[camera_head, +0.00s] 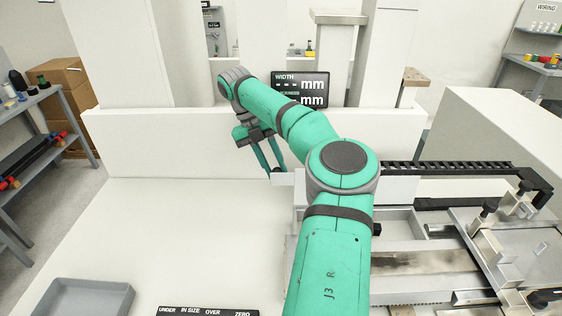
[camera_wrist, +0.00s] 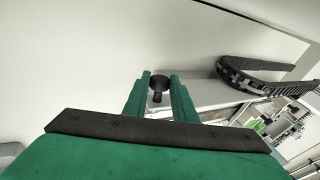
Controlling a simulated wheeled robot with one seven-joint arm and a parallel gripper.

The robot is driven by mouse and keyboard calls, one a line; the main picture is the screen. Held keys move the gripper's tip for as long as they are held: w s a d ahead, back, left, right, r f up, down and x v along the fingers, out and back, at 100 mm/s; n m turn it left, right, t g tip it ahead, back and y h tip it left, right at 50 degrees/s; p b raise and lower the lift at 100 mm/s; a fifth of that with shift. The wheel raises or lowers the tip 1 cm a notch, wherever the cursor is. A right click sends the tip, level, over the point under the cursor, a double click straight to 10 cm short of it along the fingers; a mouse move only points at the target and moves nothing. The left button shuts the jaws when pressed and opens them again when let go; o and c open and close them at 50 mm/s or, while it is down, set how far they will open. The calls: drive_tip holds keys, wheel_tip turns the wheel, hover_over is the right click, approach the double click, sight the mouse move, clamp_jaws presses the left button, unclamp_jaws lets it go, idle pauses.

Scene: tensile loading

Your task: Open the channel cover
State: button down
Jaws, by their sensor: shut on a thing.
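My gripper (camera_head: 275,171) reaches down behind the white work surface's middle, its two green fingers pointing down. In the wrist view, the fingers (camera_wrist: 159,78) are shut on a small dark round knob (camera_wrist: 158,83). The knob sits at the left end of a long pale grey strip (camera_wrist: 205,92), which looks like the channel cover. In the head view, a pale end of this strip (camera_head: 284,179) shows just below the fingertips. My arm hides most of the strip there, so I cannot tell whether the cover is open or closed.
A black cable chain (camera_head: 450,168) runs along the back right; it curves close by in the wrist view (camera_wrist: 250,75). A white upright panel (camera_head: 170,145) stands behind the gripper. A metal fixture (camera_head: 510,245) is at right. A grey tray (camera_head: 85,297) lies front left; the left surface is clear.

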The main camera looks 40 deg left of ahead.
drive_tip(key=shift+w+f, duration=0.15)
drive_tip(key=shift+w, duration=0.05)
drive_tip(key=shift+d, duration=0.2)
drive_tip(key=c, duration=1.5)
unclamp_jaws()
drive_tip(key=shift+s+a, duration=0.2)
drive_tip(key=shift+a, duration=0.05)
drive_tip(key=v, duration=1.1)
drive_tip(key=shift+f, duration=0.1)
